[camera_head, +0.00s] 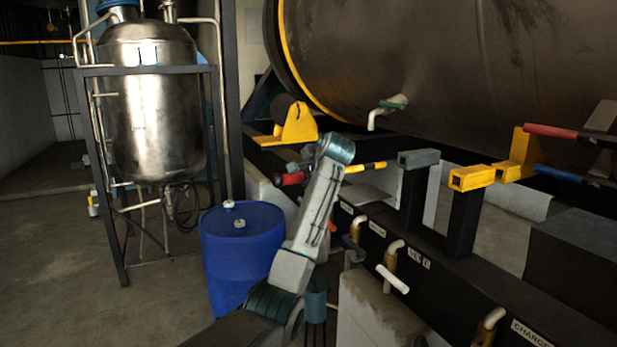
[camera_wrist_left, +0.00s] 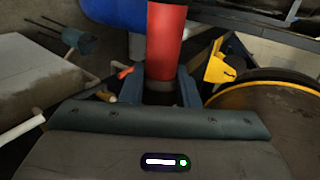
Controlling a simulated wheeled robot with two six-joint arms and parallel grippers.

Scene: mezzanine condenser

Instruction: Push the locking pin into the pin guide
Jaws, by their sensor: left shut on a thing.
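My left arm reaches up from the bottom of the head view. Its gripper (camera_head: 306,168) is shut on the locking pin, partly hidden by my wrist. The pin's red handle (camera_head: 292,179) sticks out to the left, and its yellow and black end (camera_head: 371,167) points right. In the left wrist view, the red handle (camera_wrist_left: 167,40) stands between the two fingers (camera_wrist_left: 160,88). A grey block (camera_head: 418,159) on a black post, seemingly the pin guide, lies right of the pin's tip with a small gap in the picture. Its opening is not clear. My right gripper is out of view.
A yellow square tube (camera_head: 472,178) on another black post stands right of the grey block. Red (camera_head: 550,130) and blue (camera_head: 558,173) handles are farther right. Pale bent pipes (camera_head: 392,279) rise below. A blue drum (camera_head: 240,250) stands left of my arm; the large tank (camera_head: 420,70) is behind.

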